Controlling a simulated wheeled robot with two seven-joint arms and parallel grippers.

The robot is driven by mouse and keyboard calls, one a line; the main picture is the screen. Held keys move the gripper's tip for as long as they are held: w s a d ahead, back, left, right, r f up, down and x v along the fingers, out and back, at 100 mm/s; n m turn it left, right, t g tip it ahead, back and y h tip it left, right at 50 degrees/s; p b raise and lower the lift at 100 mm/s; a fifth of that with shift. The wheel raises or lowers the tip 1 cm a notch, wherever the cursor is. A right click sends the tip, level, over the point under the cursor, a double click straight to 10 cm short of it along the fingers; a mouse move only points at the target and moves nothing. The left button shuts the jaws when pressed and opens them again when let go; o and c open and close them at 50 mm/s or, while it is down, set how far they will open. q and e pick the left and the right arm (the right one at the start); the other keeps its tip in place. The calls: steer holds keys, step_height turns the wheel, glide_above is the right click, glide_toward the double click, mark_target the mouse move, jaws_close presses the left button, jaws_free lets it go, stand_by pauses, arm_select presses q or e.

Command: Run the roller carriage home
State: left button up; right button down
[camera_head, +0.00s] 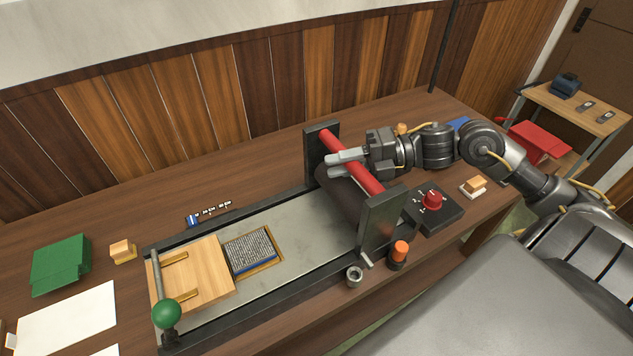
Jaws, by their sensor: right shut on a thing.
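The roller carriage stands across the right part of the press bed (291,279). It has two dark upright side plates (381,224), a dark roller (337,195) low between them, and a red bar (370,178) across the top. My right gripper (341,164) comes in from the right and is shut on the red bar near its middle. A wooden block (196,278) and a framed block of metal type (251,250) lie on the bed's left part, away from the carriage. A lever with a green ball (166,313) stands at the bed's left end. My left gripper is not in view.
A black box with a red knob (432,199) and an orange-topped piece (399,253) sit right of the carriage. A metal nut-like piece (354,275) is by the front rail. A green box (61,264) and white paper (66,322) lie at left. The bed between type and carriage is clear.

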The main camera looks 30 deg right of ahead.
steer(key=shift+d, duration=0.1)
steer(key=c, duration=1.5)
jaws_free()
steer(key=o, duration=0.3)
steer(key=shift+d, duration=0.2)
steer(key=shift+o, duration=0.2)
steer(key=shift+a, duration=0.1)
